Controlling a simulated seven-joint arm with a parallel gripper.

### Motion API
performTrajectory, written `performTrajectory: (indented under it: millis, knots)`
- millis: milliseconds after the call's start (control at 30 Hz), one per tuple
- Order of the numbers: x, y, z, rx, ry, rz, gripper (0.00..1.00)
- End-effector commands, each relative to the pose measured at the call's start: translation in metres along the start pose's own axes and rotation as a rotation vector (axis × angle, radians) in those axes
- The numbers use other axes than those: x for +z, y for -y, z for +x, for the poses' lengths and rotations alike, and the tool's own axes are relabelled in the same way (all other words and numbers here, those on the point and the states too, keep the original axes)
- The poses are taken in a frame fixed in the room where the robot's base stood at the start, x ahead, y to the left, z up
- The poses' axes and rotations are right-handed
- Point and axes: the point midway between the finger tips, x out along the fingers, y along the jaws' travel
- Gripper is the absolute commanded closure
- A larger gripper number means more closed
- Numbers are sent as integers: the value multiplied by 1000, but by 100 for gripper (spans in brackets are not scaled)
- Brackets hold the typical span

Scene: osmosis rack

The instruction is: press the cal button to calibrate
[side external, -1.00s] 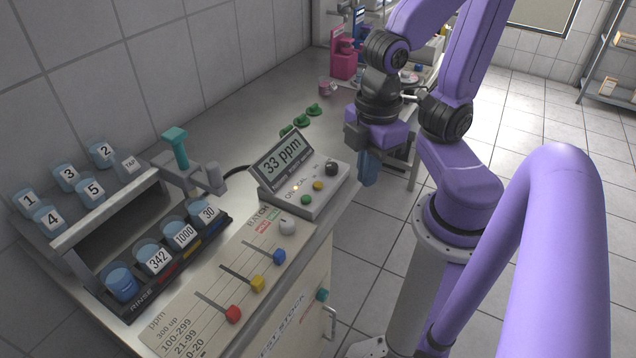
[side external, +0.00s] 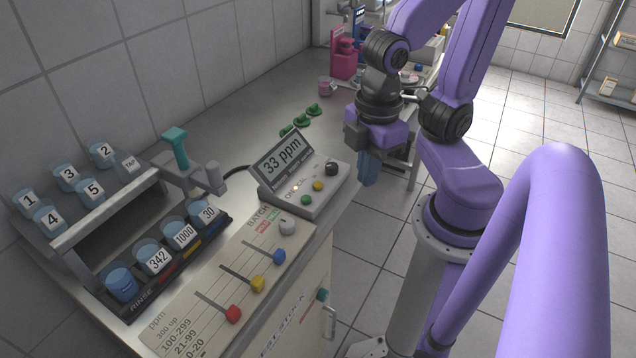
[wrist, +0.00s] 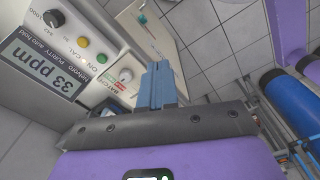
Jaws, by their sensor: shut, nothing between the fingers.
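The meter (side external: 272,197) stands on the bench with a tilted screen (side external: 284,160) reading 33 ppm. Its face has a green button (side external: 306,200), a yellow button (side external: 318,186) and a dark knob (side external: 332,168). In the wrist view, the yellow button (wrist: 83,41) and green button (wrist: 101,58) lie left of the fingers. The printed words ON and CAL run beside these buttons, with CAL nearer the yellow one. My gripper (side external: 368,180) is shut and empty, to the right of the meter and apart from it. Its blue fingers also show in the wrist view (wrist: 157,75).
A batch panel (side external: 222,290) with red, yellow and blue sliders and a white knob (side external: 287,227) lies in front of the meter. Labelled cups sit in a rack (side external: 110,215) at left. Green objects (side external: 302,121) lie behind the meter. Open floor lies right of the bench.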

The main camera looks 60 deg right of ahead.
Motion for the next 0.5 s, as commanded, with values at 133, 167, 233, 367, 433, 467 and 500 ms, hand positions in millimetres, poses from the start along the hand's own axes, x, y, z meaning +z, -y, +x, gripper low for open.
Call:
performTrajectory:
  millis: [133,167,233,367,433,467,500]
  knots:
    - [0,0,0,0,1,2,100]
    - [0,-1,0,-1,2,6,100]
    - [-1,-3,0,-3,6,19,100]
    - [-5,-11,2,-14,22,68,100]
    - [-8,-18,3,-22,32,107,100]
    - [-10,-21,3,-26,37,126,100]
    - [-11,-24,4,-33,44,151,100]
